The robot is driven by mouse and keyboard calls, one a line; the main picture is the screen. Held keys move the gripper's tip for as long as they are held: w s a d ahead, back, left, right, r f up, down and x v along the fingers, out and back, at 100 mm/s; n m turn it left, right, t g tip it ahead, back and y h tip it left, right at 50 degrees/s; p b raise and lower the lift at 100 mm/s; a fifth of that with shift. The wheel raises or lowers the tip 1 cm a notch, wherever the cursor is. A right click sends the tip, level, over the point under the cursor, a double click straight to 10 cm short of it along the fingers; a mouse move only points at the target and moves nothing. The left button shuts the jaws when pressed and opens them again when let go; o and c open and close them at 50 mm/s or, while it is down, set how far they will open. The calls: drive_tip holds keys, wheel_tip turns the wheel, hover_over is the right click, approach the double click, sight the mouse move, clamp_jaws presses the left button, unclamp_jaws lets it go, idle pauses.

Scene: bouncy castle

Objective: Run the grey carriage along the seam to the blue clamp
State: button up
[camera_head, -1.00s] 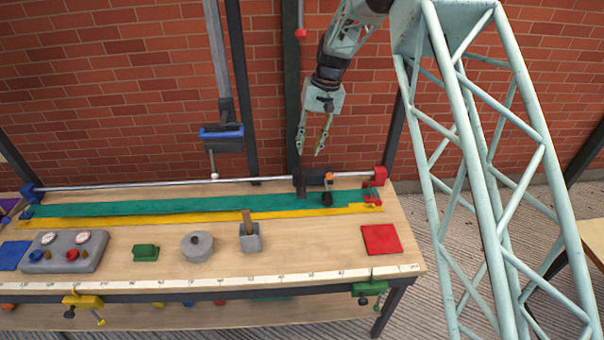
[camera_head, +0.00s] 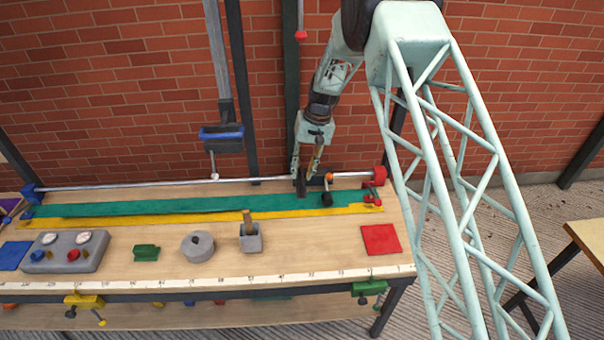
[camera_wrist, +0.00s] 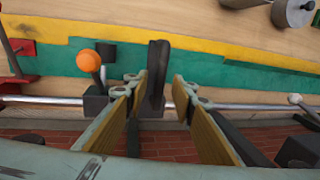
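The dark grey carriage (camera_head: 301,186) sits on a steel rail near its right end. Its upright fin (camera_wrist: 156,72) stands between the fingers of my gripper (camera_wrist: 157,88) in the wrist view. A gap shows between the fin and the right finger; the left finger is very close to it, and contact is unclear. My gripper (camera_head: 306,172) is open and low over the carriage in the head view. The blue clamp (camera_head: 31,193) is at the rail's far left end. The seam runs along the green strip (camera_head: 150,206) and the yellow strip (camera_head: 150,219) in front of the rail.
An orange-knobbed lever (camera_head: 328,178) stands just right of the carriage, with a red clamp (camera_head: 379,177) beyond it. A blue-topped hanging fixture (camera_head: 221,137) reaches down near the rail's middle.

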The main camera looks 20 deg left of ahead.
drive_tip(key=shift+f, duration=0.4)
drive_tip(key=shift+c, duration=0.2)
clamp_jaws()
drive_tip(key=shift+a, duration=0.1)
